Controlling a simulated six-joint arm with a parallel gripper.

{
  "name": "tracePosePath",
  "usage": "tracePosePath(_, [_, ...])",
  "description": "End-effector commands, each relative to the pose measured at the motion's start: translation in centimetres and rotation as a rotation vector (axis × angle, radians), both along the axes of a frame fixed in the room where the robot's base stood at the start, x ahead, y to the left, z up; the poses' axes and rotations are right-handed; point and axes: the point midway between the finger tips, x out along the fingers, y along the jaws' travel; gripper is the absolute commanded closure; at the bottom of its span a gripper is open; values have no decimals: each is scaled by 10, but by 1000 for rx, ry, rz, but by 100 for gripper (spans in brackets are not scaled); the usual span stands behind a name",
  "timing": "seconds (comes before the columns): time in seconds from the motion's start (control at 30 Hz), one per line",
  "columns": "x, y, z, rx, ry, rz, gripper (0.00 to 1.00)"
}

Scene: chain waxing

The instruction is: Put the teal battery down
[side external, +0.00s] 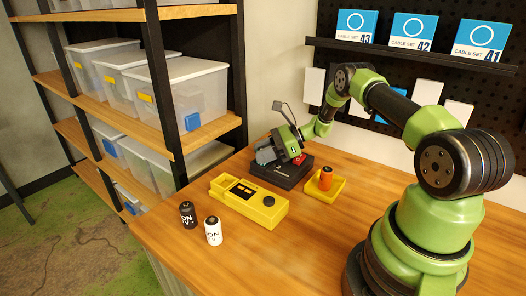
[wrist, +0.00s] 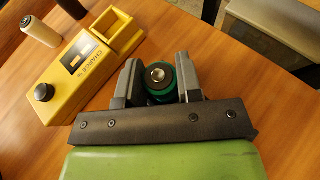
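The teal battery (wrist: 159,80) stands end-on between the two grey fingers of my gripper (wrist: 158,82) in the wrist view, its metal end facing the camera. The fingers appear to press on both its sides. In the side external view my gripper (side external: 266,153) is low over the black box at the back of the table.
A yellow charger (side external: 250,203) lies in front of the black box (side external: 282,174). A yellow tray (side external: 324,190) holds an orange battery (side external: 326,177). A black battery (side external: 188,214) and a white battery (side external: 213,231) stand at the left table edge. The front middle table is clear.

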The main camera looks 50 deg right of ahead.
Motion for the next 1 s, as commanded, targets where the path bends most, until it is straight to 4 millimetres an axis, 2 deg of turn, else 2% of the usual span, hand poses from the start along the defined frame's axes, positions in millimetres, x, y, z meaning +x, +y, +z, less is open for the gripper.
tracePosePath(0.03, [0, 0, 0, 0, 0, 0, 58])
tracePosePath(0.1, [0, 0, 0, 0, 0, 0, 42])
tracePosePath(0.47, [-2, -2, 4, -1, 0, -1, 42])
tracePosePath(1.0, [-68, -69, 42, -2, -1, -2, 42])
